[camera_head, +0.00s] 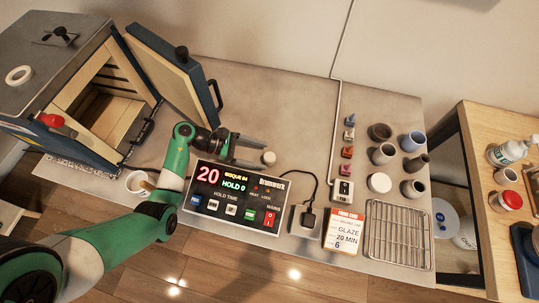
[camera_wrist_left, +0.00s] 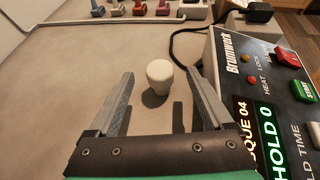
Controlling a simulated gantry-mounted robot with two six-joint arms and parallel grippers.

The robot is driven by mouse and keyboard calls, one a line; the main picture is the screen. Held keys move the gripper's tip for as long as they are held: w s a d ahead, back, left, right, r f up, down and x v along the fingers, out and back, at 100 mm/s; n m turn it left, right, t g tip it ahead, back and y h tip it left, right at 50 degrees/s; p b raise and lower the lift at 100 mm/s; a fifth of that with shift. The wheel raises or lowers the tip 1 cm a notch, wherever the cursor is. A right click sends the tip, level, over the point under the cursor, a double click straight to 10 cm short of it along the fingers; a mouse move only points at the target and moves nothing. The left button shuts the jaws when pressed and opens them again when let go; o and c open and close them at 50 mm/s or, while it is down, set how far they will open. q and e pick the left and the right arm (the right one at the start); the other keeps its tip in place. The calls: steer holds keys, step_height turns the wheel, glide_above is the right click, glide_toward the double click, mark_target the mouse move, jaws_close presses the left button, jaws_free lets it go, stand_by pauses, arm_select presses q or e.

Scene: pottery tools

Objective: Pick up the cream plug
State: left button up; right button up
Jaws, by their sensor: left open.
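The cream plug (camera_head: 268,158) is a small pale tapered cylinder standing on the grey table, just behind the controller box. My left gripper (camera_head: 252,147) is open, with its fingers pointing right toward the plug. In the left wrist view the plug (camera_wrist_left: 160,75) stands upright ahead of the gap between the open fingers (camera_wrist_left: 163,88), and nothing is between them. The plug seems just beyond the fingertips, not touching them. A second pale round piece (camera_head: 379,183) lies among the pots on the right. My right gripper is not in view.
The controller box (camera_head: 236,203) with lit digits is close beside the left gripper; its black cord (camera_head: 300,176) runs to a plug adapter. An open kiln (camera_head: 100,90) stands left, a white cup (camera_head: 138,183) near it. Pots (camera_head: 384,153) and a wire rack (camera_head: 399,235) are right.

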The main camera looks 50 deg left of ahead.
mark_target(270, 156)
arm_select(q)
steer(key=b+x, duration=0.1)
steer(key=x, duration=0.6)
steer(key=shift+r, duration=0.1)
steer(key=c, duration=1.3)
jaws_close()
steer(key=shift+r, duration=0.15)
